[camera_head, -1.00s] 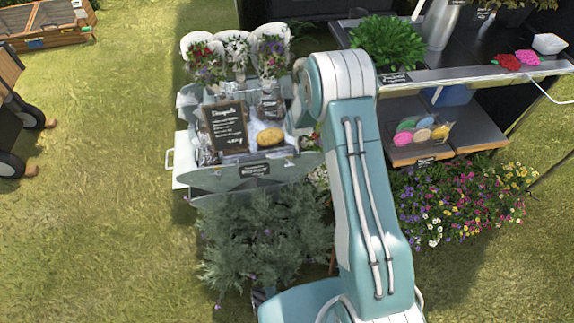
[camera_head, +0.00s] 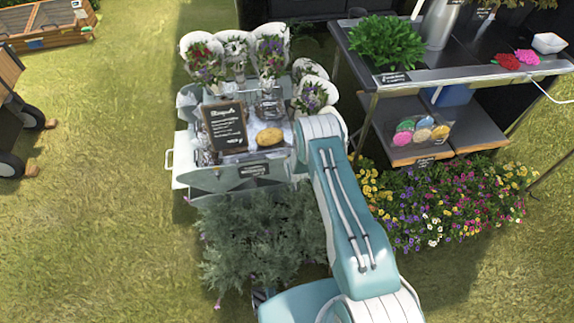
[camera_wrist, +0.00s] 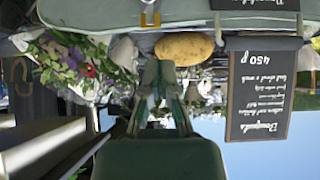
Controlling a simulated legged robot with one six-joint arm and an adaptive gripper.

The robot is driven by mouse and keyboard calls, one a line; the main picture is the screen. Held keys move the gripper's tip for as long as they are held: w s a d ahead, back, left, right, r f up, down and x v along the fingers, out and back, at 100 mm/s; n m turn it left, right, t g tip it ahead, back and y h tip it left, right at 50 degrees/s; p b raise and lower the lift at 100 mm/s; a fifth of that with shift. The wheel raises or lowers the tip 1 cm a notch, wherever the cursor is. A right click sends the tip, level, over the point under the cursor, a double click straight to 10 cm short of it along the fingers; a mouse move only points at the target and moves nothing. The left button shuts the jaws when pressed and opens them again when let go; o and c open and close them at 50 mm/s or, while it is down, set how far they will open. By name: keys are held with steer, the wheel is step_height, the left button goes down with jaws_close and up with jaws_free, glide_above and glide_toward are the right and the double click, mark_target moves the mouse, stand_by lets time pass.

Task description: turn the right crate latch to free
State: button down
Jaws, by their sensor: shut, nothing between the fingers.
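A pale green-grey crate (camera_head: 192,180) stands left of my arm in the head view. In the wrist view, which appears upside down, its pale wall (camera_wrist: 205,12) fills the top edge. A small yellow U-shaped fitting (camera_wrist: 150,18) sits on that wall, probably a latch; whether it is the right one I cannot tell, and its turned state is unclear. My gripper (camera_wrist: 162,68) is shut and empty in the wrist view. Its tips point towards the wall, below the fitting in the picture and apart from it. In the head view my arm hides the gripper and the crate's right front end.
A chalkboard sign (camera_head: 225,127), a yellow oval object (camera_head: 269,137) and wrapped bouquets (camera_head: 270,58) rise from the crate. Grey-green shrubs (camera_head: 262,240) stand in front. A display shelf (camera_head: 400,155) and colourful flowers (camera_head: 440,210) lie right. Open grass is left.

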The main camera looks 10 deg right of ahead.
steer(key=x, duration=0.7)
steer(key=shift+f, duration=0.1)
steer(key=shift+w+f, duration=0.15)
steer(key=shift+f, duration=1.9)
steer(key=shift+d, duration=0.15)
